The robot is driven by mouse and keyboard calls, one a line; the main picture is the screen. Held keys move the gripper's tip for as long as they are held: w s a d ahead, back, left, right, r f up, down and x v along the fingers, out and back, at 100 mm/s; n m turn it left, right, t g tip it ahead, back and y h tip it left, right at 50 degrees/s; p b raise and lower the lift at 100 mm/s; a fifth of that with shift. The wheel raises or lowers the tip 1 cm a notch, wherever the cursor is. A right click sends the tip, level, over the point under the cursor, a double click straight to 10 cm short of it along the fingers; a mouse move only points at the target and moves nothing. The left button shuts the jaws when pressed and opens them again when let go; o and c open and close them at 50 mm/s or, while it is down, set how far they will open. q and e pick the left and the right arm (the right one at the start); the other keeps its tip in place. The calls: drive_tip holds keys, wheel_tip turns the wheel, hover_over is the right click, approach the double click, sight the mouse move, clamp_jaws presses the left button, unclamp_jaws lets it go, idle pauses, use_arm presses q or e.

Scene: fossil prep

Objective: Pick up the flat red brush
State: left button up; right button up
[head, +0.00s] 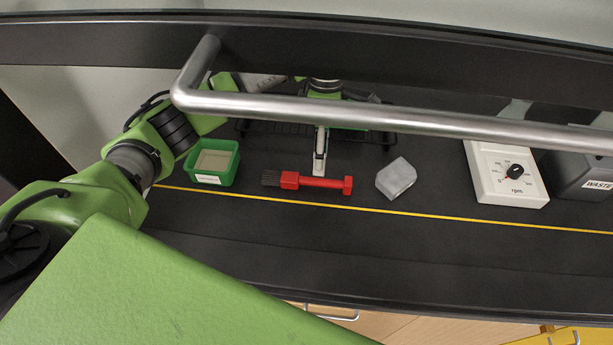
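The flat red brush (318,182) lies on the black bench surface inside the fume hood, its dark bristles to the left and its red handle to the right. My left arm reaches in from the left, passing behind the metal bar. My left gripper (319,170) points down, with a pale finger at the far side of the brush's handle, close to it or touching. The fingers line up in this view, so the gap between them is hidden. The bar covers part of the wrist. My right gripper is not in view.
A green tub (213,178) stands left of the brush, and a grey stone block (396,178) lies right of it. A white rpm control box (505,175) and a grey waste bin (578,176) stand farther right. A metal bar (330,108) crosses in front. A yellow line (450,217) runs along the bench.

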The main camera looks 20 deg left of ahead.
sight(320, 179)
use_arm(q)
drive_tip(key=shift+s+f, duration=0.1)
drive_tip(key=shift+f, duration=0.7)
drive_tip(key=shift+d+f+p, duration=0.1)
drive_tip(key=shift+f+p, duration=0.15)
drive_tip(key=shift+p, duration=0.1)
drive_tip(key=f, duration=0.1)
drive_tip(key=f+p, duration=0.2)
drive_tip(key=f, duration=0.1)
drive_tip(key=shift+s+d+f, duration=0.1)
drive_tip(key=shift+s, duration=0.2)
drive_tip(key=shift+f, duration=0.35)
clamp_jaws()
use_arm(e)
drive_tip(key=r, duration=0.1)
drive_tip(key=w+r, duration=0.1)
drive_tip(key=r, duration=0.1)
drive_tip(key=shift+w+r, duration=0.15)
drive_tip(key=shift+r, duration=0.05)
